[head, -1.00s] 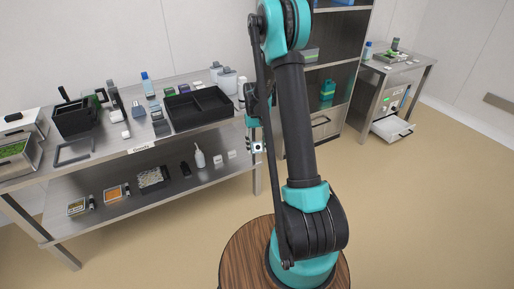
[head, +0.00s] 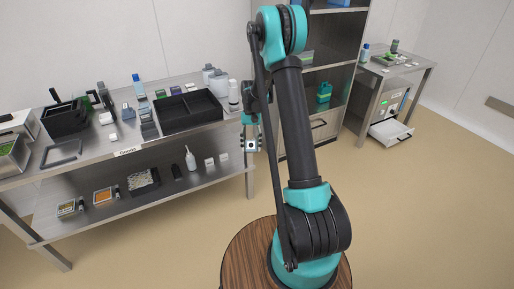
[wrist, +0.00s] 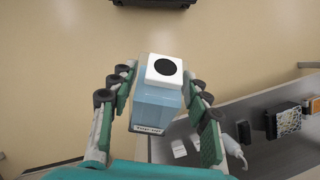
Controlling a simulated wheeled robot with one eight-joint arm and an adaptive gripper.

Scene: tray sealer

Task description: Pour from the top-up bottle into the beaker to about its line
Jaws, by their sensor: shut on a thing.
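My gripper (wrist: 158,100) is shut on a light blue, square-sided bottle (wrist: 156,108), which I take to be the top-up bottle. In the head view my gripper (head: 250,146) hangs near the right end of the steel bench, partly behind my arm, with the bottle's white top (head: 251,145) showing. I cannot make out a beaker or its line in either view.
Open floor lies to the right.

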